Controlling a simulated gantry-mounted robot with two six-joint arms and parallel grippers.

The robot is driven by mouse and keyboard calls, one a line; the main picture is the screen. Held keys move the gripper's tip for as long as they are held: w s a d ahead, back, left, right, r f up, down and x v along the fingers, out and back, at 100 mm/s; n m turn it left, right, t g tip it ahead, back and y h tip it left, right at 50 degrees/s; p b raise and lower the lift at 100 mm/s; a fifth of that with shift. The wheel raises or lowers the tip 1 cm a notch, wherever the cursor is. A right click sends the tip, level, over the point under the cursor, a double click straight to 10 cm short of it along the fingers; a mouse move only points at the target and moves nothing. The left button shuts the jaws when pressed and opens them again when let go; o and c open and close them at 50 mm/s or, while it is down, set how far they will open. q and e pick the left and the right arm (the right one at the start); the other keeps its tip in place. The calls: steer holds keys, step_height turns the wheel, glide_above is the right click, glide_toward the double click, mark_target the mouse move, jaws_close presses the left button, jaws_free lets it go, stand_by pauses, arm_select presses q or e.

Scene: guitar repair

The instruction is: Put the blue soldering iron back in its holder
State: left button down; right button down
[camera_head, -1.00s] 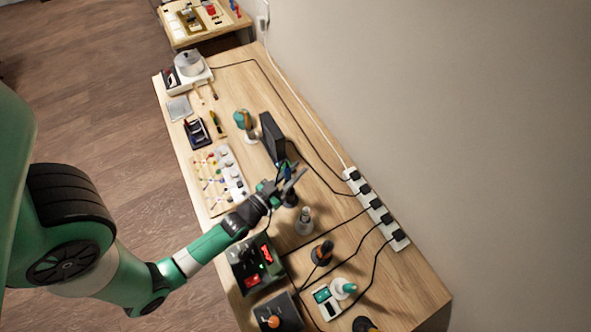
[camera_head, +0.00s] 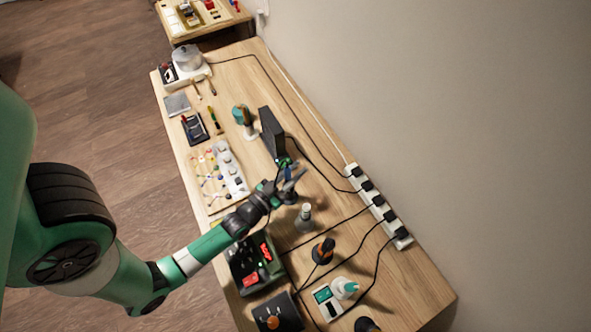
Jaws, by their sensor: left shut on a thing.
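My left gripper (camera_head: 284,188) is over the middle of the workbench, its arm coming in from the left. It is shut on a slim item with blue on it, which looks like the blue soldering iron (camera_head: 297,173). The iron is small and partly hidden by the fingers. A dark round base (camera_head: 290,199) shows just under the gripper; I cannot tell whether it is the iron's holder or whether the iron touches it. A grey-white stand (camera_head: 305,216) is close by on the bench. My right gripper is not in view.
A black upright box (camera_head: 272,133) stands just beyond the gripper. A dark green station with red displays (camera_head: 256,262), an orange-topped stand (camera_head: 323,250) and a white-green unit (camera_head: 339,292) are nearer. A power strip (camera_head: 378,207) with several cables runs along the wall side.

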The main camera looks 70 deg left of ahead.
arm_select(q)
steer(key=shift+f+b, duration=0.4)
steer(key=shift+f, duration=0.2)
steer(key=c, duration=0.6)
jaws_free()
steer(key=shift+c, duration=0.2)
steer(key=shift+o, duration=0.3)
steer(key=o, duration=0.6)
